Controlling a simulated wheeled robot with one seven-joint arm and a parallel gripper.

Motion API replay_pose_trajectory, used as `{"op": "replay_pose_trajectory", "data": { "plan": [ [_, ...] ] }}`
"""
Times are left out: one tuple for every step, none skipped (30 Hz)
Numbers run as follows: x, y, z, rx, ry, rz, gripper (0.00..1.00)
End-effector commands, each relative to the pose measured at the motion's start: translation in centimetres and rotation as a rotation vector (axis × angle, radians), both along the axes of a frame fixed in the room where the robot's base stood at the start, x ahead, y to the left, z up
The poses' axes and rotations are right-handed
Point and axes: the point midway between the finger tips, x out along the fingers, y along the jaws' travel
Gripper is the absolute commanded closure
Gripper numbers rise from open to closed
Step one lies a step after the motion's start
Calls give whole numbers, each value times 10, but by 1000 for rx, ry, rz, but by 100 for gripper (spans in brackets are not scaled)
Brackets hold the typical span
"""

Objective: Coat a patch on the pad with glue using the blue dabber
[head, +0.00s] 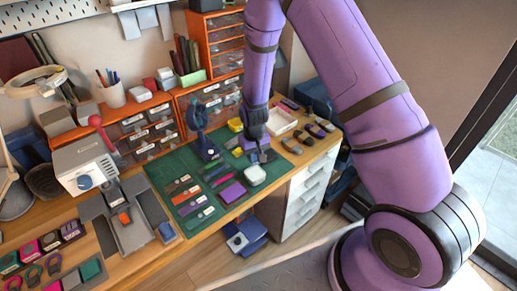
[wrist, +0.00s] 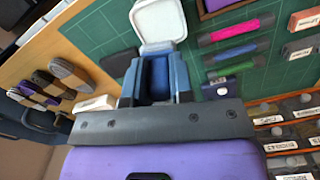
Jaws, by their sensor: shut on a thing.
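My gripper (head: 264,156) is low over the right part of the green cutting mat (head: 166,172). In the wrist view my gripper (wrist: 157,72) is shut on the blue dabber (wrist: 161,47), whose body shows between the fingers. A white rounded-square piece (wrist: 159,20) lies just beyond the fingertips; it also shows in the head view (head: 255,175). I cannot tell whether the dabber touches it. A flat purple piece (head: 232,192) lies on the mat beside the white one. I cannot tell for sure which of them is the pad, and no glue is distinguishable.
Pink (wrist: 227,30) and green (wrist: 236,49) pieces lie on the mat. A white tray (head: 281,121) and several dark oval pieces (head: 305,137) are at the right. Orange drawer units (head: 139,127) line the back.

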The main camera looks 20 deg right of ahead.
Motion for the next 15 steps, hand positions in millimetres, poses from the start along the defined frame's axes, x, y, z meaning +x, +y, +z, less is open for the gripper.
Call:
{"op": "replay_pose_trajectory", "data": {
  "plan": [
    [0, 0, -4, 0, 1, -1, 97],
    [0, 0, -7, 0, 2, -1, 97],
    [0, 0, -11, 0, 2, -1, 97],
    [0, -1, -14, 0, 3, -1, 97],
    [0, -1, -17, 0, 3, -1, 97],
    [0, -1, -21, 0, 2, -1, 97],
    [0, -1, -24, 0, 2, -1, 97],
    [-1, -1, -27, 0, 2, -1, 97],
    [-1, -1, -31, 0, 3, -1, 97],
    [0, -1, -33, 0, 3, -1, 97],
    [0, -1, -36, 0, 2, -1, 97],
    [0, -1, -39, 0, 1, -1, 97],
    [0, -1, -41, 0, 1, -1, 97],
    [0, -1, -43, 0, 1, -1, 97],
    [0, -1, -46, 0, 1, -1, 97]
  ]
}}
